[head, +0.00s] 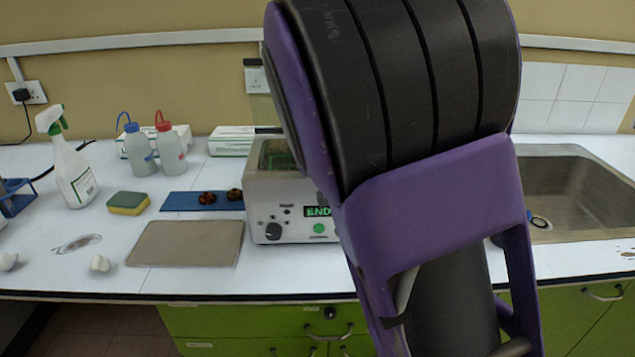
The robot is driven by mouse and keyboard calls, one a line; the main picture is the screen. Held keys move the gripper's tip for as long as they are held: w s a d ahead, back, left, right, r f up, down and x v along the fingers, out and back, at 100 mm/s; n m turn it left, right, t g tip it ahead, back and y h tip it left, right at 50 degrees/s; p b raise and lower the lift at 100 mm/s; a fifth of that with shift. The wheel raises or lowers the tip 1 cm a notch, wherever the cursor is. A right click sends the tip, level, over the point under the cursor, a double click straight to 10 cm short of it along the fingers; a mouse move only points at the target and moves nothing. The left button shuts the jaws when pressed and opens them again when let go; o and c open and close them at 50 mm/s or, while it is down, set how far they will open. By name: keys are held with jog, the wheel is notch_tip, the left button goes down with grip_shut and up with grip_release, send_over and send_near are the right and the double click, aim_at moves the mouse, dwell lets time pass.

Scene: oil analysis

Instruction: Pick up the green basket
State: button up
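I cannot make out a green basket in the head view. A grey bench machine (290,195) stands on the counter at the middle, with a lit green display (319,211), a black knob and a green button on its front. Its top window (277,154) looks dark greenish, and I cannot tell what is inside. My purple and black arm fills the picture right of centre and hides the machine's right part and the counter behind. My gripper is not in view.
A sink (580,190) lies at right. Green drawers (240,322) are below.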

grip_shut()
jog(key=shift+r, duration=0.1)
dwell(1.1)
